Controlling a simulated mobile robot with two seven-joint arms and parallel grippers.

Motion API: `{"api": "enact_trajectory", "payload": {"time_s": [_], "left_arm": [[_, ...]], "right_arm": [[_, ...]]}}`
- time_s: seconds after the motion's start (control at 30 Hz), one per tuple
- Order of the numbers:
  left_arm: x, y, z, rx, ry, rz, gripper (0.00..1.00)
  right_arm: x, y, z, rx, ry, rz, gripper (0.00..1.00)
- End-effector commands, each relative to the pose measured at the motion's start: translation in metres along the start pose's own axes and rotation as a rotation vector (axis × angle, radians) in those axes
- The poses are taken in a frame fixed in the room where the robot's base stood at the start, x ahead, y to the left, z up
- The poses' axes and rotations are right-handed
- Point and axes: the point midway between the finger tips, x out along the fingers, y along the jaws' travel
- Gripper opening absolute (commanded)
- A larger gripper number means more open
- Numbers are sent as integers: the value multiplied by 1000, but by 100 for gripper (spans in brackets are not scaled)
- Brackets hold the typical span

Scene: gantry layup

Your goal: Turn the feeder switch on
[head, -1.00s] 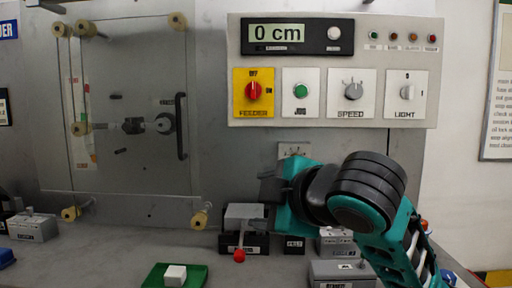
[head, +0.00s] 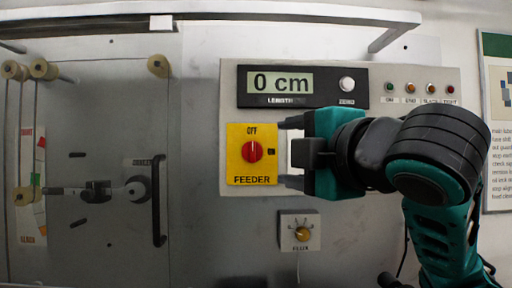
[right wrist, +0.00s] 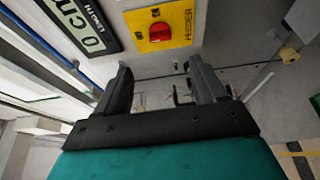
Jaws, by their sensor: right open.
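The feeder switch is a red rotary knob (head: 252,152) on a yellow plate (head: 237,168) marked OFF at the top and FEEDER at the bottom. Its handle looks roughly upright, toward OFF. My right gripper (head: 288,152) is open and empty, just right of the yellow plate, its two fingers one above the other and pointing left. In the right wrist view the knob (right wrist: 160,32) lies beyond the open fingertips of the right gripper (right wrist: 160,75), with a visible gap between. The gripper hides the controls right of the feeder plate. My left gripper is not in view.
A display (head: 280,84) above reads 0 cm. Indicator lights (head: 410,87) sit at the upper right of the panel. A clear door with a dark handle (head: 159,200) stands at left. A rail (head: 395,37) juts out above.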

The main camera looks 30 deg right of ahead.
Motion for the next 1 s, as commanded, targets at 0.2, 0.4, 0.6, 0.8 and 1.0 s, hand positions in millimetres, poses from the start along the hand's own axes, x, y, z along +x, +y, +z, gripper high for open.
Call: {"api": "enact_trajectory", "payload": {"time_s": [0.2,0.4,0.6,0.8,1.0], "left_arm": [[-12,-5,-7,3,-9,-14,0],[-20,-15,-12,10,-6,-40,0],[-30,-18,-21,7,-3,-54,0],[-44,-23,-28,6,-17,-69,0],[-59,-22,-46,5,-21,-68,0]], "right_arm": [[22,4,0,-1,-2,-7,70],[40,3,0,-3,-1,-7,70],[57,4,0,-1,-2,-7,70],[72,5,0,0,-2,-7,70],[83,5,0,1,-3,-7,70]]}}
